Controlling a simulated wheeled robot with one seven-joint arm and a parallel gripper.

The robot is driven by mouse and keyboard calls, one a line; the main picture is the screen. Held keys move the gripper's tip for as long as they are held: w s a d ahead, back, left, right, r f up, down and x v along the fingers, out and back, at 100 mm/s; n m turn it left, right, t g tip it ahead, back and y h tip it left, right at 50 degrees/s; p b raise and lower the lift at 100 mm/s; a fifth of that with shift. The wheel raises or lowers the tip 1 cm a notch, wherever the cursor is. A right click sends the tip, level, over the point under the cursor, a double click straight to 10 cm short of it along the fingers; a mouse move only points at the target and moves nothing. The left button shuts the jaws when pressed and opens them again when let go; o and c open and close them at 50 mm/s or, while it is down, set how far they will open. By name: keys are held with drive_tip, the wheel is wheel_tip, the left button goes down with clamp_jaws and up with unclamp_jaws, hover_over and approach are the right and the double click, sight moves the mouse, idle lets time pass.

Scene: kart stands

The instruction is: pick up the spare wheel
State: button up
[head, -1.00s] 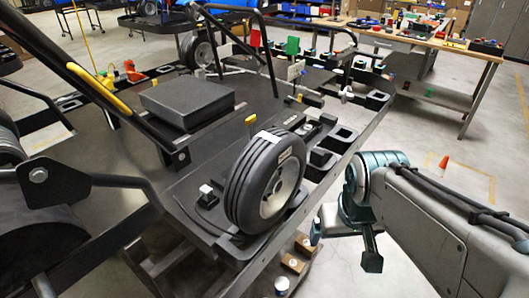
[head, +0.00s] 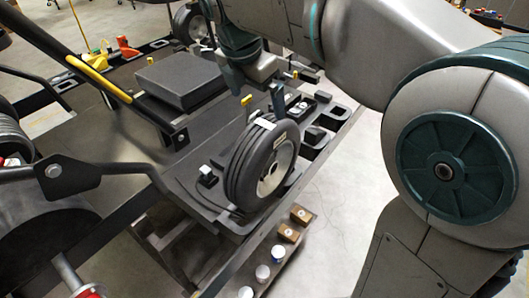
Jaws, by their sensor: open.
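The spare wheel (head: 262,165) is a small black tyre with a grey rim. It stands upright on the dark kart stand's side shelf, with a pale mark on top of its tread. My gripper (head: 258,92) is open and points down just above the wheel's top. One dark finger reaches down close to the far upper side of the tyre. I cannot tell whether it touches. The other finger is partly lost against the dark stand. Nothing shows between the fingers.
A black box-shaped pad (head: 180,78) lies on the stand left of the wheel. A yellow-striped bar (head: 100,78) slants across the left. Small brown blocks (head: 289,233) and pots (head: 262,273) sit on a lower ledge. A yellow tab (head: 246,100) stands near my gripper.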

sight(264, 125)
drive_tip(key=shift+w+a+f+n, duration=0.25)
drive_tip(key=shift+f+n, duration=0.05)
drive_tip(key=shift+n, duration=0.1)
drive_tip(key=x, duration=0.7)
drive_tip(key=shift+w+d+f, duration=0.1)
drive_tip(key=shift+d+f, duration=0.05)
drive_tip(key=shift+f, duration=0.05)
drive_tip(key=shift+d+p+x, duration=0.15)
drive_tip(key=shift+p+x, duration=0.05)
drive_tip(key=shift+x, duration=1.15)
drive_tip(key=shift+d+p+x, duration=0.15)
drive_tip(key=shift+p+x, duration=0.05)
drive_tip(key=shift+x, duration=1.1)
drive_tip(key=c, duration=1.8)
drive_tip(key=shift+w+r, duration=0.1)
drive_tip(key=shift+r, duration=0.1)
drive_tip(key=shift+c, duration=1.3)
drive_tip(key=shift+r, duration=0.1)
